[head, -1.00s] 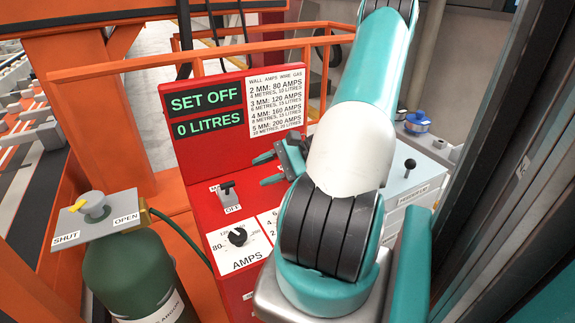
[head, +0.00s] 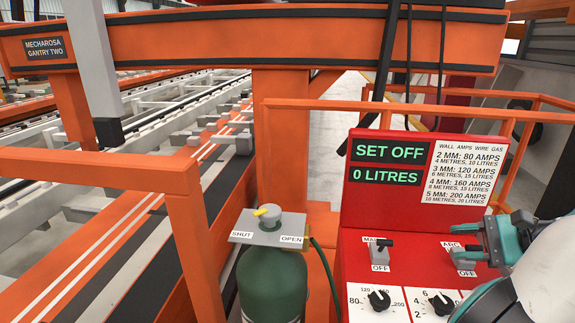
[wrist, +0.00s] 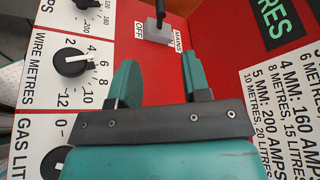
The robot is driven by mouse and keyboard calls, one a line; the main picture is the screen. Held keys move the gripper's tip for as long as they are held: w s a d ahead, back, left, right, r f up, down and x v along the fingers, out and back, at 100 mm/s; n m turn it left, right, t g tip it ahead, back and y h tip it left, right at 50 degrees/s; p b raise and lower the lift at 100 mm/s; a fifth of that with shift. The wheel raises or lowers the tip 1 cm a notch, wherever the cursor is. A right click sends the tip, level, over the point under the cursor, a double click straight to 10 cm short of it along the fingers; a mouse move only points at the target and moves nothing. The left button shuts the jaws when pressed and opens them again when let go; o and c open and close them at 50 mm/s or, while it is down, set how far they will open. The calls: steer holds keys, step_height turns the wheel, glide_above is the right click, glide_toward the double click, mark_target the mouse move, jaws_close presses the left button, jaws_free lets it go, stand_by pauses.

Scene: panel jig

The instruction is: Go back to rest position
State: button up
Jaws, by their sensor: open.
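My gripper (head: 484,243) is at the right edge of the head view, by the lever switch marked ARC (head: 464,257) on the red panel; whether it touches the switch I cannot tell. Part of my arm is cut off by that edge. In the wrist view my gripper (wrist: 162,75) has its two teal fingers apart with nothing between them. Beyond the fingers is a grey lever switch (wrist: 158,31) with an OFF label. The ARC switch is not visible there, perhaps hidden by my gripper.
The red panel (head: 391,205) reads SET OFF and 0 LITRES. It has a MA-marked switch (head: 380,254) and dials (head: 379,300). A green gas bottle (head: 272,283) stands left of it. Orange rails (head: 190,220) and a gantry beam (head: 290,40) lie around and behind.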

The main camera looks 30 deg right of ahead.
steer(key=w+a+r+n+g, duration=0.3)
steer(key=w+a+n+g, duration=0.3)
steer(key=a, duration=0.5)
steer(key=w+a+r+n+g, duration=0.45)
steer(key=a+n, duration=0.35)
steer(key=a, duration=0.2)
steer(key=s+a+r+n+h, duration=0.1)
steer(key=s+a+n, duration=0.2)
steer(key=a, duration=0.3)
steer(key=s+a+r+n+h, duration=0.2)
steer(key=s+a+n, duration=0.1)
steer(key=a+n, duration=0.3)
steer(key=s+a+r+n+g+h, duration=0.1)
steer(key=s+a+n, duration=0.3)
steer(key=a, duration=0.2)
steer(key=shift+a+r+h, duration=0.2)
steer(key=shift+r+h, duration=0.2)
